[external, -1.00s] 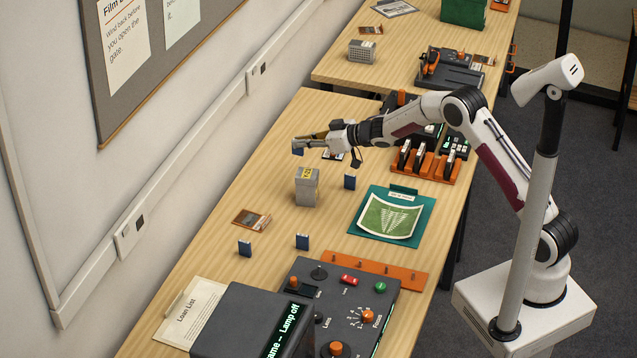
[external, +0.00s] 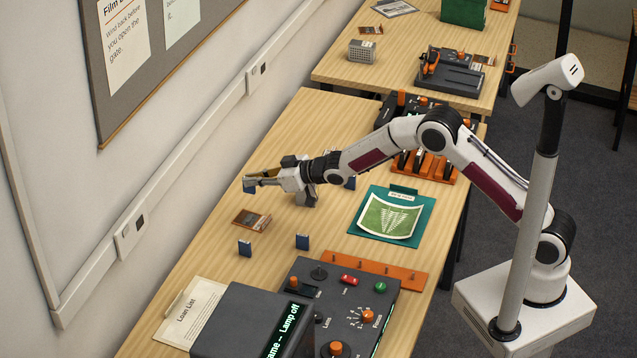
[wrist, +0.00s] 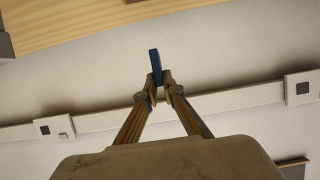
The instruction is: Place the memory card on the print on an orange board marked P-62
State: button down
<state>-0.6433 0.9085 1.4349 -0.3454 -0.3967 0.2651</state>
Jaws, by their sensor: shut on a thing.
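My gripper (external: 262,181) is shut on a small blue memory card (external: 249,185), held above the table near its left edge. In the wrist view the blue card (wrist: 155,62) stands out between the fingertips (wrist: 160,80). A small brown-orange board with a dark print (external: 251,219) lies flat on the table, below the gripper in the picture; its marking is too small to read. A green print (external: 390,220) lies on a teal board (external: 424,212) to the right; its label is also unreadable.
A dark control console (external: 335,290) and a loan list (external: 192,312) occupy the front.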

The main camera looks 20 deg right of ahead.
aim_at(254, 194)
jog(key=shift+f, duration=0.1)
jog(key=shift+f, duration=3)
jog(key=shift+f, duration=0.1)
jog(key=shift+f, duration=1.8)
jog(key=shift+f, duration=0.15)
jog(key=c, duration=2.2)
grip_release()
jog(key=shift+d+r, duration=0.15)
jog(key=shift+r, duration=0.05)
